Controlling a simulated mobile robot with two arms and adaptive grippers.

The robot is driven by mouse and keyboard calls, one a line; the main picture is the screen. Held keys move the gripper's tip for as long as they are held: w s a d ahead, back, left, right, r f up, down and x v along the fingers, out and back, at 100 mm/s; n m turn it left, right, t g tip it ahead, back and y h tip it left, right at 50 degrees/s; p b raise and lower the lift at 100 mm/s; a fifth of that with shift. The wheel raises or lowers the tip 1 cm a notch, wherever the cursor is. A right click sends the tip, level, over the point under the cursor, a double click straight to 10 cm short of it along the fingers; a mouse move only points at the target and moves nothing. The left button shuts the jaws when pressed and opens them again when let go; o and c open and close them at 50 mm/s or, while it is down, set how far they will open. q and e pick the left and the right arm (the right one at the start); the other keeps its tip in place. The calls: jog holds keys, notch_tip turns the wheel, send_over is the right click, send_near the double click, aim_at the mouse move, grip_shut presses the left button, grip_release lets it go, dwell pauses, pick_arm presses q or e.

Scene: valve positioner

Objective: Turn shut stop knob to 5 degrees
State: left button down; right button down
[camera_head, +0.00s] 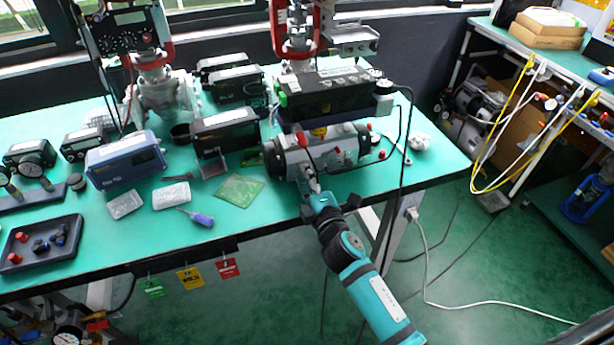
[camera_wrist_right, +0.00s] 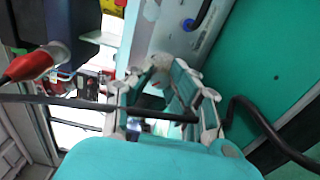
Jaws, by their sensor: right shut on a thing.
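The valve actuator (camera_head: 325,148), a grey cylinder with dark end parts, lies at the front edge of the green bench. My right gripper (camera_head: 311,186) reaches up from below to its front side. In the right wrist view, my right gripper (camera_wrist_right: 160,74) has its fingers drawn together against a pale metal body. They are shut on a small part, which I take to be the stop knob; the fingers hide most of it, so its angle cannot be read. A black positioner box (camera_head: 330,95) sits above the actuator. My left gripper is not in view.
A black cable (camera_head: 403,150) hangs at the bench's right, and a dark cable (camera_wrist_right: 95,102) crosses the wrist view. A blue box (camera_head: 125,162), a screwdriver (camera_head: 200,218) and a black tray (camera_head: 40,245) are on the left. The floor in front is mostly free.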

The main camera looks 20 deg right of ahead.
jog(key=shift+f, duration=0.15)
dwell(0.3)
jog(key=c, duration=1.2)
grip_release()
jog(key=shift+s, duration=0.15)
jog(key=s, duration=1.1)
jog(key=shift+s+d, duration=0.2)
jog(key=shift+s, duration=0.2)
